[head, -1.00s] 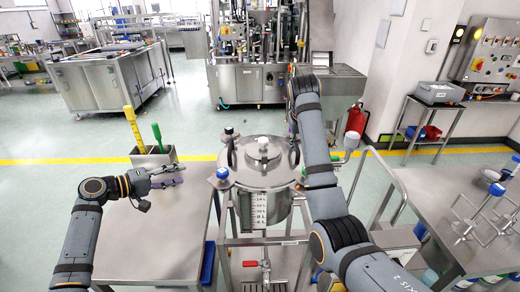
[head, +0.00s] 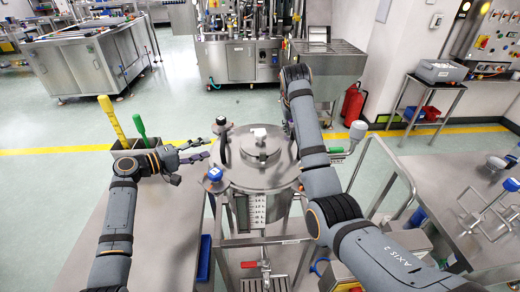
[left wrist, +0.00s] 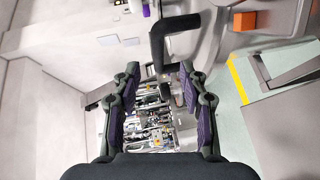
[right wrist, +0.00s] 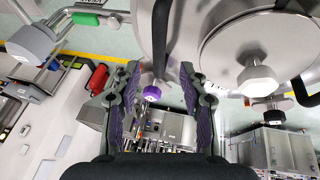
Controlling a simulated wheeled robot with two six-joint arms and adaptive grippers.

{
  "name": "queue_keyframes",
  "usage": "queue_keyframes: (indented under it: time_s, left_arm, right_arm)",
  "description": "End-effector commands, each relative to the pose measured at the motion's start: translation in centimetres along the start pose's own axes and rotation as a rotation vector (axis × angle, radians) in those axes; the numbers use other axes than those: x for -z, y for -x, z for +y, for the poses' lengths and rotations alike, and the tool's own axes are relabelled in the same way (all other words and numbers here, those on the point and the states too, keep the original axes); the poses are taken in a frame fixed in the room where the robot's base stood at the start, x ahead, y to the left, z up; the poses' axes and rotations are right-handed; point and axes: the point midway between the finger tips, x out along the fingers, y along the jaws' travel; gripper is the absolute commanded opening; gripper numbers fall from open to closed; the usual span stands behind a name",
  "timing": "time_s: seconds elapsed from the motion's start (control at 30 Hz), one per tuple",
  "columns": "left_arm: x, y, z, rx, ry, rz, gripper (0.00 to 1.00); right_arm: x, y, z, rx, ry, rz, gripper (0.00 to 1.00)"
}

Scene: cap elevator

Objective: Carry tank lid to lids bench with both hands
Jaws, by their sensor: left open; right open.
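The tank lid (head: 258,176) is a round steel disc with a white-topped centre knob, on the upright steel tank (head: 264,210) in the head view. Black handles stand at its left (head: 223,145) and right sides. My left gripper (head: 197,152) is open, a little left of the left handle. In the left wrist view that handle (left wrist: 157,50) lies ahead of the open fingers (left wrist: 160,85). In the right wrist view, a black handle (right wrist: 160,35) lies between and ahead of my open right fingers (right wrist: 160,85), with the lid (right wrist: 225,50) beside it. My right arm hides that gripper in the head view.
A steel bench (head: 145,225) at left has bare space, with a bin holding yellow and green handles at its back. Another steel bench at right (head: 490,240) carries wire racks. I cannot tell which is the lids bench. A red extinguisher (head: 353,104) stands behind.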

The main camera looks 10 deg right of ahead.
Motion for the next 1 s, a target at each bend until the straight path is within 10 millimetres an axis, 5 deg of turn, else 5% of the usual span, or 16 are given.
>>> queue_keyframes:
  time_s: [0.33,0.77,1.0]
  left_arm:
    - [0.0,-5.6,0.1,0.000,0.001,0.000,0.43]
    - [0.0,-6.6,0.0,0.001,-0.001,0.000,0.43]
    - [0.0,-6.6,0.0,0.001,-0.001,0.000,0.12]
  right_arm:
    - [0.0,-5.6,0.0,0.000,0.000,-0.001,0.43]
    - [0.0,-6.6,0.0,0.000,0.000,0.000,0.43]
    - [0.0,-6.5,0.0,0.000,0.000,0.000,0.12]
